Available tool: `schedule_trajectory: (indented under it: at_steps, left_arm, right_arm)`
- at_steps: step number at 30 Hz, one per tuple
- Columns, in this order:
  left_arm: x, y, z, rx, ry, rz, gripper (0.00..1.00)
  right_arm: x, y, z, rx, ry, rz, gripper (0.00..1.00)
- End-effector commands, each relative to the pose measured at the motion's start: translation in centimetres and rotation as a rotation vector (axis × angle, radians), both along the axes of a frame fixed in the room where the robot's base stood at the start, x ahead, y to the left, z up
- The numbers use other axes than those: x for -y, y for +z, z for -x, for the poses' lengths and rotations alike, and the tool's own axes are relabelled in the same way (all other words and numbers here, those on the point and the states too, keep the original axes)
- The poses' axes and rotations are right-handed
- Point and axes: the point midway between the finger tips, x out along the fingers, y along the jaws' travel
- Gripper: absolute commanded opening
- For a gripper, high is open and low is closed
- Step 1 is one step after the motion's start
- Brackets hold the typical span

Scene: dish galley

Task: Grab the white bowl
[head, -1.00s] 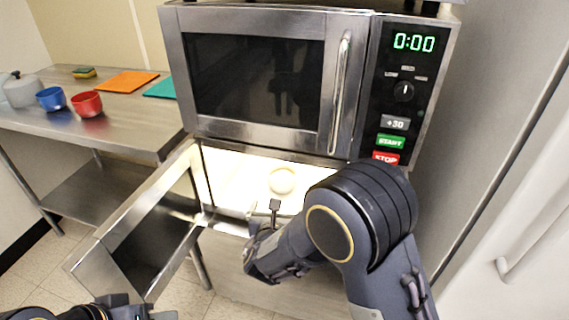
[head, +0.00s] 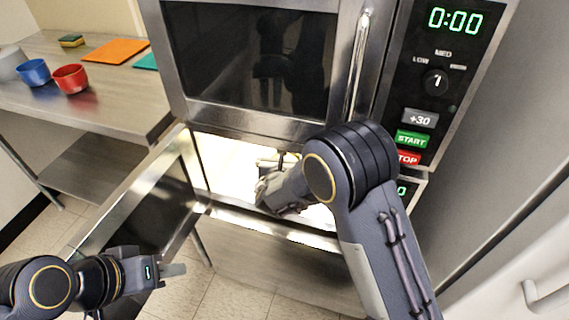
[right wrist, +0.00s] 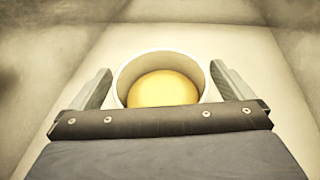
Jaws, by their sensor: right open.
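The white bowl (right wrist: 163,59) shows in the right wrist view with something round and yellow in it. It sits inside the lit lower oven compartment (head: 225,165). My right gripper (right wrist: 160,72) is open, with one finger on each side of the bowl; I cannot tell whether they touch it. In the head view my right arm reaches into the compartment, and its gripper (head: 276,162) largely hides the bowl. My left gripper (head: 172,270) is outside, low at the left, near the open door; its finger gap is unclear.
The lower oven's door (head: 135,205) hangs open at the left. The upper oven (head: 250,60) is shut above the compartment. A steel table (head: 110,100) at the left holds a blue bowl (head: 34,72), a red bowl (head: 70,78) and an orange mat (head: 115,50).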

Motion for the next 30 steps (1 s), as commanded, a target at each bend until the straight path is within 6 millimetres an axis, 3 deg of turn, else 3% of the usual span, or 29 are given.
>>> schedule_trajectory:
  at_steps: [9,21,30]
  left_arm:
    - [0.00,0.00,0.00,0.000,0.000,0.000,0.36]
    - [0.00,0.02,0.00,0.000,0.000,0.000,0.36]
    - [0.00,0.07,0.00,0.000,0.000,0.000,0.36]
  right_arm:
    - [0.06,-0.17,-0.62,0.001,0.001,0.001,0.99]
    - [0.03,-0.03,-0.63,0.004,0.001,0.000,0.49]
    - [0.02,0.07,-0.63,0.004,0.001,-0.001,0.49]
